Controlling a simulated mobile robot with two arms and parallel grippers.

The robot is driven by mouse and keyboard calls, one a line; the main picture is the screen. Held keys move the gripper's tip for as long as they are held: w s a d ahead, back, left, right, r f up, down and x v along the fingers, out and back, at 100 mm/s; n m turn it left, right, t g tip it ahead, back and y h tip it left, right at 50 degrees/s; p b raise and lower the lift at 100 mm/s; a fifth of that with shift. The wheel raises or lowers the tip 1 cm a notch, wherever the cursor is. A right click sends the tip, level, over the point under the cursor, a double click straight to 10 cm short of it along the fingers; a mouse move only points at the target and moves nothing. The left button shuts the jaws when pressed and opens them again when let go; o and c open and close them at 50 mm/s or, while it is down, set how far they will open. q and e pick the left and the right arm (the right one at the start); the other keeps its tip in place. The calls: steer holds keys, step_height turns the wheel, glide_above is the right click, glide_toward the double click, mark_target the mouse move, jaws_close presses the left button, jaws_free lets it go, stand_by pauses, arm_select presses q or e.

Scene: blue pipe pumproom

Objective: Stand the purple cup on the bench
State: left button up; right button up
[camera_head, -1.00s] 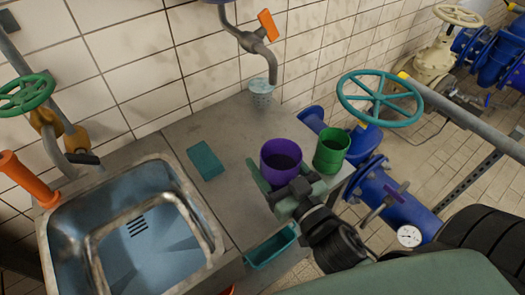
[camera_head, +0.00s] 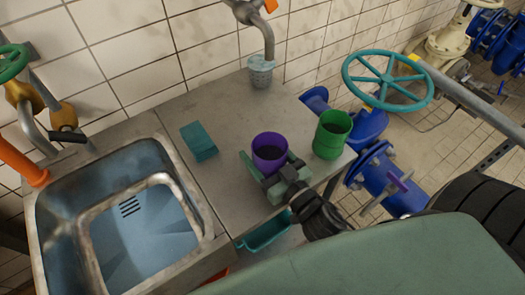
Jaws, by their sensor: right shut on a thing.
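The purple cup (camera_head: 269,148) is upright over the grey bench (camera_head: 224,183), its open mouth facing up. My right gripper (camera_head: 266,164) comes from the lower right and is shut on the purple cup, with a green finger on each side of it. The cup's lower part is partly hidden by the gripper, so I cannot tell whether its base touches the bench. My left gripper is not in view.
A green cup (camera_head: 332,136) stands right of the purple cup near the bench's edge. A teal block (camera_head: 199,141) lies to the left. A metal sink (camera_head: 139,226) is further left. A teal tray (camera_head: 266,232) is below the front edge.

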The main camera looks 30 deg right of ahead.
steer(key=o, duration=1.6)
steer(key=shift+f, duration=0.1)
steer(key=shift+c, duration=0.2)
